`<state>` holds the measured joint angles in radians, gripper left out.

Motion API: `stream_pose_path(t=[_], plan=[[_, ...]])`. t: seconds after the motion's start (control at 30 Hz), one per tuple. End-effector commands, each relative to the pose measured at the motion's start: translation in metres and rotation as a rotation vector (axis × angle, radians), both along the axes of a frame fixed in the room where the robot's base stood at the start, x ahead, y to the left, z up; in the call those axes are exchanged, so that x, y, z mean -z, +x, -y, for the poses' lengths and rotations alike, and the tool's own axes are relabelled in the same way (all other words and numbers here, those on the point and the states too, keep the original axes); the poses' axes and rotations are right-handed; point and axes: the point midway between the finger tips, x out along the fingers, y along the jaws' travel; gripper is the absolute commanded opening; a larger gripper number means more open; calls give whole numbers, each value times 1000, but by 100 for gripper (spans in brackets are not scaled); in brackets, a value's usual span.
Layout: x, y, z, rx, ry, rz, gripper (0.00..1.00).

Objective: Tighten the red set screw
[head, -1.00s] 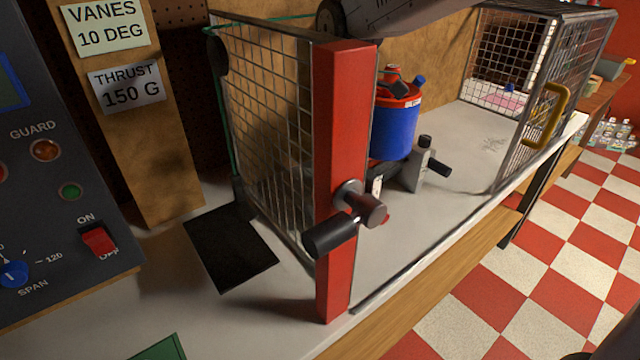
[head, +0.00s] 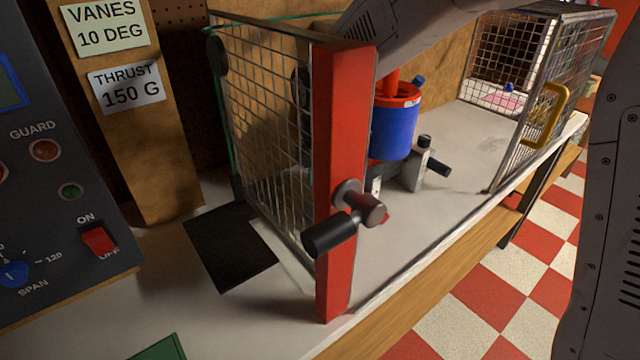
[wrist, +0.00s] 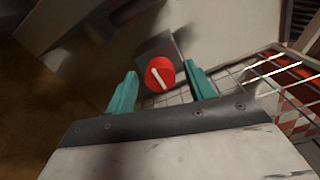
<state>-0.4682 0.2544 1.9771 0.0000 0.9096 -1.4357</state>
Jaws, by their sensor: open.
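The red set screw (wrist: 160,74) shows in the wrist view as a round red head with a pale bar across its face. It sits in front of a grey plate (wrist: 158,47). My gripper (wrist: 163,79) is open, with one teal finger to each side of the red head. Gaps show between the head and both fingers in this view; how far the tips are from it in depth I cannot tell. In the head view the gripper is out of sight, with my arm passing behind the red post, and I cannot make out the set screw there.
A red post (head: 342,120) with a black-handled clamp (head: 345,225) stands in front, beside a wire mesh panel (head: 270,130). A blue canister with a red top (head: 395,130) stands behind it. An open mesh door with a yellow handle (head: 545,115) is at right.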

Motion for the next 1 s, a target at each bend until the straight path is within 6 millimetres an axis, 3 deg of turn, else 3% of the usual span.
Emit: stream_pose_path(t=[0.13,0.3,0.67,1.0], plan=[[0,0,0,0,0,0,51],[0,0,0,0,0,0,9],[-1,0,0,42,0,0,9],[-1,0,0,270,0,0,9]])
